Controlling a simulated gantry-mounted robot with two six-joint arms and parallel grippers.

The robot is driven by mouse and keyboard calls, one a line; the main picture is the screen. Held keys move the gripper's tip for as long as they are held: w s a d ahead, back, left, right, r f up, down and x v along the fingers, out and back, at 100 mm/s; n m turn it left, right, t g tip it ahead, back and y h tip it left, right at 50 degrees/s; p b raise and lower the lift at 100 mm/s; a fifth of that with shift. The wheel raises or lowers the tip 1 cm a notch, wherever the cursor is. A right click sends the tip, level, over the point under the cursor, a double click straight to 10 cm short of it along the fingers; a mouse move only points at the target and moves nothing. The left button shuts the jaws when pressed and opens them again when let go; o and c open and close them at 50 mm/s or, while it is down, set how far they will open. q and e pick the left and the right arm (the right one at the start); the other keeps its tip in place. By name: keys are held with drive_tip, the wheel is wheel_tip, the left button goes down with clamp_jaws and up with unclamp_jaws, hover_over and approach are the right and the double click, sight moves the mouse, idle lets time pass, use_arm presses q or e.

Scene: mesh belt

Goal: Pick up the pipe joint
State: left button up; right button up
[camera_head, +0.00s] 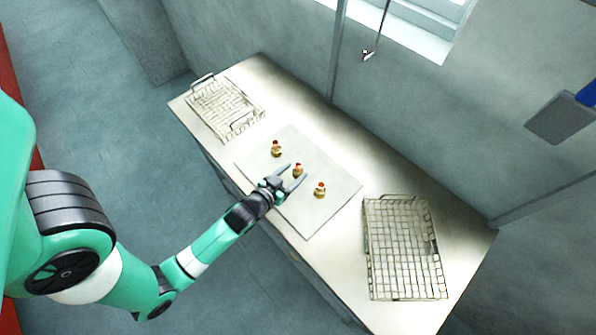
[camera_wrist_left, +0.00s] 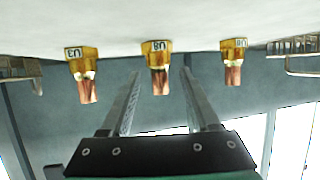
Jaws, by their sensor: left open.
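Three small brass and copper pipe joints stand in a row on a pale flat mat (camera_head: 321,217). They are the far-left joint (camera_head: 276,148), the middle joint (camera_head: 298,170) and the near-right joint (camera_head: 320,189). My left gripper (camera_head: 291,178) is open and empty, with its fingers reaching toward the middle joint. In the left wrist view the middle joint (camera_wrist_left: 157,66) shows between and beyond the two open fingers (camera_wrist_left: 162,95). The other two joints (camera_wrist_left: 83,73) and (camera_wrist_left: 233,61) lie outside the fingers. My right gripper is not in view.
A wire mesh basket (camera_head: 225,106) stands at the table's far-left end. A larger wire basket (camera_head: 403,248) stands at the right end. The table (camera_head: 464,240) is bare around them, and a wall runs behind it.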

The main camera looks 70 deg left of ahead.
use_arm(q)
drive_tip(key=x, duration=0.3)
drive_tip(key=shift+c, duration=0.2)
clamp_jaws()
